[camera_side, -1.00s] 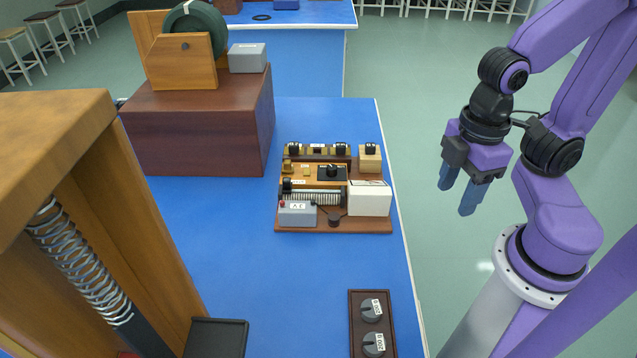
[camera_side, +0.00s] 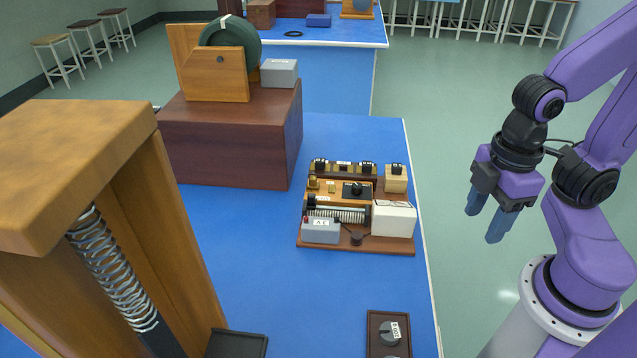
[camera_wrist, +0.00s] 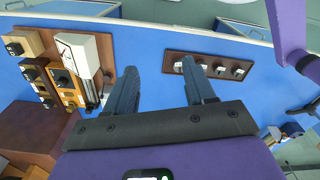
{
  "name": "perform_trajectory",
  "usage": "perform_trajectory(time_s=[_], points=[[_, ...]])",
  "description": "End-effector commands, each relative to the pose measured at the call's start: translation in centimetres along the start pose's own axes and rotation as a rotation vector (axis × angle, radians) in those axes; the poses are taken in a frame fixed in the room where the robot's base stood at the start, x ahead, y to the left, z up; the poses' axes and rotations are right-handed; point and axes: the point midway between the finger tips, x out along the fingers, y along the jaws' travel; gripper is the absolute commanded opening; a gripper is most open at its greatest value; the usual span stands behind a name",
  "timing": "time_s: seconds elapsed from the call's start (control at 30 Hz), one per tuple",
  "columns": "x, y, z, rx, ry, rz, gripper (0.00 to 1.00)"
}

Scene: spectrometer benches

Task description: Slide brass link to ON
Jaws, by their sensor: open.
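The wooden instrument board (camera_side: 345,246) lies on the blue bench, left of my gripper in the side view. Small brass-coloured parts (camera_side: 313,183) sit at the left of its middle section. Which of them is the brass link, and whether it is at ON, is too small to tell. The board also shows at the upper left of the wrist view (camera_wrist: 104,50). My gripper (camera_side: 485,222) is open and empty. It hangs beyond the bench's right edge, apart from the board. Its two fingers (camera_wrist: 160,68) point toward the bench in the wrist view.
A grey box (camera_side: 321,232) and a white meter box (camera_side: 394,219) stand on the board's near side. A dark panel with knobs (camera_side: 375,340) lies nearer the camera. A large wooden box (camera_side: 232,145) stands behind left, and a wooden frame with a spring (camera_side: 183,250) stands front left.

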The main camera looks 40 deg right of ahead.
Motion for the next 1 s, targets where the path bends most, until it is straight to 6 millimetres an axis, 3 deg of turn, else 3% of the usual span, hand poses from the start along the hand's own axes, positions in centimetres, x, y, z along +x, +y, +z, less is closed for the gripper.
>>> perform_trajectory(time_s=[0.47,0.5,0.63,0.77,1.0], points=[[0.0,0.0,0.0,0.0,0.0,0.0,0.54],[0.0,0.0,0.0,0.0,0.0,0.0,0.47],[-0.3,0.5,-1.0,0.008,-0.001,0.001,0.47],[-1.0,2.1,-4.0,0.032,-0.003,0.002,0.47],[-2.4,7.8,-11.4,0.094,-0.01,0.006,0.47]])
